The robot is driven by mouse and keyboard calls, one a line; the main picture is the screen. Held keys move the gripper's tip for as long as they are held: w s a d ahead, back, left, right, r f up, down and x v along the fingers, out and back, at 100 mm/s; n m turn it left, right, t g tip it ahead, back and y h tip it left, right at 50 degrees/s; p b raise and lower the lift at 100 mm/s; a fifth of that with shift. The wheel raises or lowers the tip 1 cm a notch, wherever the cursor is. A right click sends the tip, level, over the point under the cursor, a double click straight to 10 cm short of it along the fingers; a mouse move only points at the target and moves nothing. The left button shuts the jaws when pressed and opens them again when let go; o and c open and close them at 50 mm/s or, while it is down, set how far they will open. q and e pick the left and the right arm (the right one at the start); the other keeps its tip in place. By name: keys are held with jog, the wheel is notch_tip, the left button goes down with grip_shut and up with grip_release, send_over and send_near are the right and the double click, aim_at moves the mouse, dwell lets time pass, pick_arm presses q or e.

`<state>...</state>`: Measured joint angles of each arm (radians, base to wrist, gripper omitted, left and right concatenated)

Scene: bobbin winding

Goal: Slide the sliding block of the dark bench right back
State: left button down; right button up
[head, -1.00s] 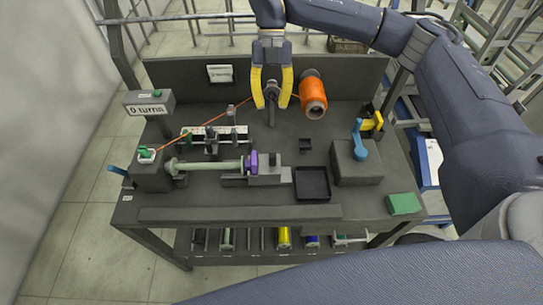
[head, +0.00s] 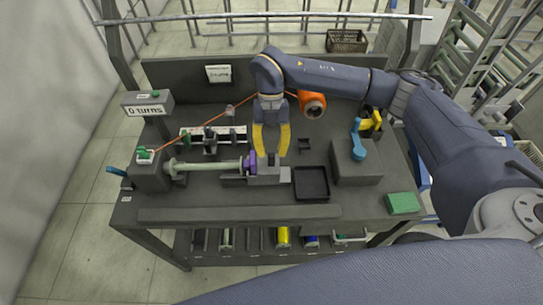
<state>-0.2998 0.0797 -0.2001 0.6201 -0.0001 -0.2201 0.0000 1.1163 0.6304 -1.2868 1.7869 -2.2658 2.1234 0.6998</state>
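The dark bench (head: 150,205) stands in the middle of the head view. Its grey sliding block (head: 268,176) sits in front of my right gripper, with a purple piece (head: 250,161) on its left side. The purple piece meets the right end of a pale green bobbin bar (head: 210,165), which runs left to the winder housing (head: 150,178). My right gripper (head: 271,153) points down just above and behind the block. Its yellow fingers are apart, one toward each side of the block's top; I cannot tell whether they touch it. My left gripper is not in view.
A black tray (head: 312,196) lies right of the block, and a box with a blue lever (head: 359,150) beyond it. An orange spool (head: 312,106) stands behind, its thread running left. A green block (head: 403,203) lies at the right corner. A counter reads "0 turns" (head: 145,110).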

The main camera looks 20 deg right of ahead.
aim_at(263, 166)
jog(key=shift+x, duration=1.3)
jog(key=shift+c, duration=0.4)
grip_shut()
